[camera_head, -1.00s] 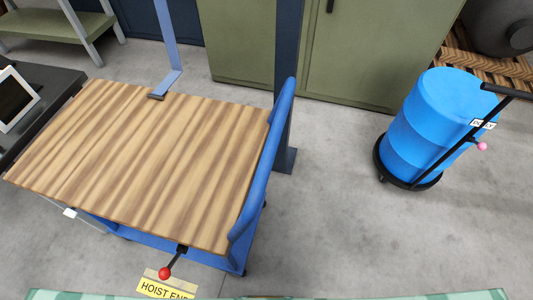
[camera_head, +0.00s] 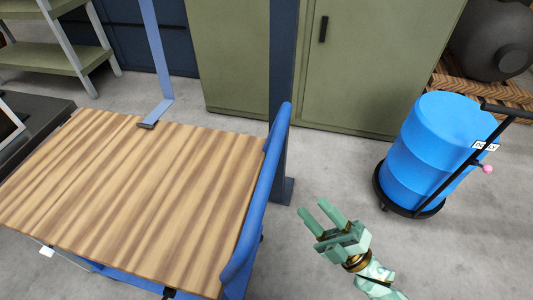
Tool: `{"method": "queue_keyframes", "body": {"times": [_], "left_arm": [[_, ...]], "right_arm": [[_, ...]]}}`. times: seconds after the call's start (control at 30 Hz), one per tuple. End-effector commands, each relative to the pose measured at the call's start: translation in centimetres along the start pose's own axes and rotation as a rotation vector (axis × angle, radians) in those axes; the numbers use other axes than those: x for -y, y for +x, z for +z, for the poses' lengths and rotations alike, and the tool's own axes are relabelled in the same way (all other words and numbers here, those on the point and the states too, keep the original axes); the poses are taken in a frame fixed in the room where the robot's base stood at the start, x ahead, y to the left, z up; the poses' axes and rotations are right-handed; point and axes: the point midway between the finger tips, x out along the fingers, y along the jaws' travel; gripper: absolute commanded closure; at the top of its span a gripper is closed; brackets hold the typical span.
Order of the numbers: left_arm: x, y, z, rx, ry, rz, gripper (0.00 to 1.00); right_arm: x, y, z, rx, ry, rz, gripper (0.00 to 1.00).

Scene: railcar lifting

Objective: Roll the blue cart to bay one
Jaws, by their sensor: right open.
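The blue cart has a wooden striped deck (camera_head: 130,195) and a blue push handle (camera_head: 262,190) along its right side. It stands at the left of the head view, and its near edge is cut off by the frame. My right gripper (camera_head: 318,216) is open and empty, to the right of the handle and apart from it, above the grey floor. My left gripper is not in view. No bay one marking shows.
A blue drum (camera_head: 440,150) on a black wheeled dolly stands at the right. A dark blue post (camera_head: 284,100) rises just behind the handle. Green cabinets (camera_head: 370,60) line the back. Clear floor (camera_head: 340,175) lies between cart and drum.

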Motion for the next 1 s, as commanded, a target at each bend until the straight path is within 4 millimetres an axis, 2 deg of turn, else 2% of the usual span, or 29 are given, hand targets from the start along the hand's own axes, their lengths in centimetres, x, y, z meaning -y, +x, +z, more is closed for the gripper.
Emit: {"method": "queue_keyframes", "body": {"times": [0.17,0.6,0.8,1.0], "left_arm": [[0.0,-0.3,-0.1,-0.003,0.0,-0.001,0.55],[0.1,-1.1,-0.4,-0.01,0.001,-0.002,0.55],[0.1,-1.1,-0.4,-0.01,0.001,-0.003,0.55],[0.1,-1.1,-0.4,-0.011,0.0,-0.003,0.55]], "right_arm": [[-0.1,2.4,0.0,0.0,-0.014,0.004,0.53],[-0.1,12.9,0.1,0.004,-0.009,0.001,0.53],[0.0,15.5,0.2,0.006,-0.009,-0.002,0.53],[0.1,16.1,0.2,0.006,-0.007,-0.003,0.53]]}}
